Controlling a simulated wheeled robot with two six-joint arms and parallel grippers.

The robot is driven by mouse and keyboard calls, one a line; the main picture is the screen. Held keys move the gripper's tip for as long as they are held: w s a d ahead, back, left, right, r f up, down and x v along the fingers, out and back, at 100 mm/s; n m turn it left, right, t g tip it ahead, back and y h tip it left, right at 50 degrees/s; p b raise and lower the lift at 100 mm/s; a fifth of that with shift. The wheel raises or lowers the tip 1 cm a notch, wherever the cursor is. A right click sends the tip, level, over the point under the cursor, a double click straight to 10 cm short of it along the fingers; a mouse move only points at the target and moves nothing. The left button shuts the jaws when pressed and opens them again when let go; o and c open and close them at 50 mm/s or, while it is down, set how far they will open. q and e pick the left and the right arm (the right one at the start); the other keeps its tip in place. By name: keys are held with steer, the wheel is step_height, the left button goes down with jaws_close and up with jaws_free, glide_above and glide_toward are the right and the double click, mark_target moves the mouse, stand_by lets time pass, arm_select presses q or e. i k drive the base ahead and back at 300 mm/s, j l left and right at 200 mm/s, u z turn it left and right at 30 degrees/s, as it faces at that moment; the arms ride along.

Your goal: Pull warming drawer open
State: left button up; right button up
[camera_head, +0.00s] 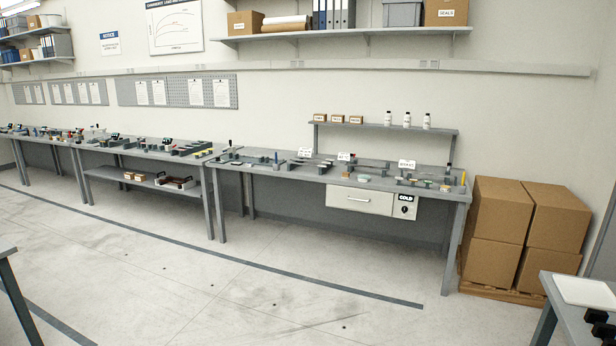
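The warming drawer (347,206) is a pale box front mounted under the right-hand part of the workbench. It looks shut. Its thin bar handle (358,199) is at the upper middle of the front. A control panel (404,206) with a sign reading "COLD" and a dark knob sits directly to its right. The bench is some distance away across open floor. I see neither my left nor my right gripper in this view.
Long grey workbenches (222,208) with small tools run along the wall. Stacked cardboard boxes (498,213) on a pallet stand right of the bench. A table (556,305) with a white board and dark objects is at lower right. The floor (250,300) before the drawer is clear.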

mark_target(364, 192)
steer(key=i, duration=5)
steer(key=i+z, duration=0.2)
steer(key=i, duration=0.3)
